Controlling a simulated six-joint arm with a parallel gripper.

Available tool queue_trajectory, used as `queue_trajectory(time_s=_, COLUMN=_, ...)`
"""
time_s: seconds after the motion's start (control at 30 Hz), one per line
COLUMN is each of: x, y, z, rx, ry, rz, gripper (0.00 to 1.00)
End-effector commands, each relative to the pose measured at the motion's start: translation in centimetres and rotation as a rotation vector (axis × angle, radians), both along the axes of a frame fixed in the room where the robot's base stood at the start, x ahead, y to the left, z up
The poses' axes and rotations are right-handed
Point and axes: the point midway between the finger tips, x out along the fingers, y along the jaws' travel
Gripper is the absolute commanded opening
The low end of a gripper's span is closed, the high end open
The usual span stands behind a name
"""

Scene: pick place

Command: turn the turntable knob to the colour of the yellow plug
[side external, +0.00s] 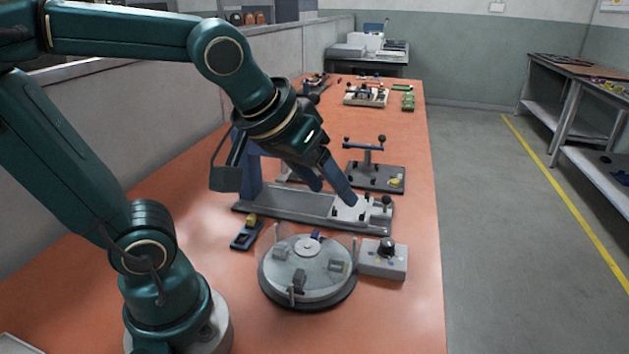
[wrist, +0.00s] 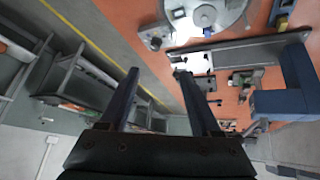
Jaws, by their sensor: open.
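The round grey turntable (side external: 307,283) stands on the orange bench with small grey blocks and a blue piece on top. Beside it on the right is a light grey control box (side external: 376,265) with a black knob (side external: 387,246); the knob's setting is too small to read. A small yellow piece, probably the yellow plug (side external: 251,219), sits on a dark blue block left of the turntable. My gripper (side external: 335,192) is open and empty, above the bench behind the turntable and box. In the wrist view its fingers (wrist: 157,74) are apart, with the turntable (wrist: 220,18) and knob (wrist: 155,43) beyond.
A long grey fixture (side external: 285,203) with a white block lies behind the turntable, near my fingers. A dark plate (side external: 376,180) with an upright handle stands farther back. More fixtures lie at the far end. Bare orange bench is at the front right.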

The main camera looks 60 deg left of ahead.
Motion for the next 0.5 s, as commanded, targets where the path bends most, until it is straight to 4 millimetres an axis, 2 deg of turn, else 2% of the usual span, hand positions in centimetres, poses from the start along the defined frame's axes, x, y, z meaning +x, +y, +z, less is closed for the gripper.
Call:
queue_trajectory(time_s=0.17, x=4.9, y=0.4, z=-0.7, rx=-0.020, ry=0.017, rz=0.091, gripper=0.64)
queue_trajectory(time_s=0.27, x=7.5, y=0.5, z=-1.9, rx=-0.026, ry=0.035, rz=0.131, gripper=0.64)
queue_trajectory(time_s=0.4, x=10.6, y=0.5, z=-4.6, rx=-0.022, ry=0.075, rz=0.166, gripper=0.64)
queue_trajectory(time_s=0.5, x=11.9, y=0.5, z=-6.9, rx=-0.011, ry=0.115, rz=0.172, gripper=0.64)
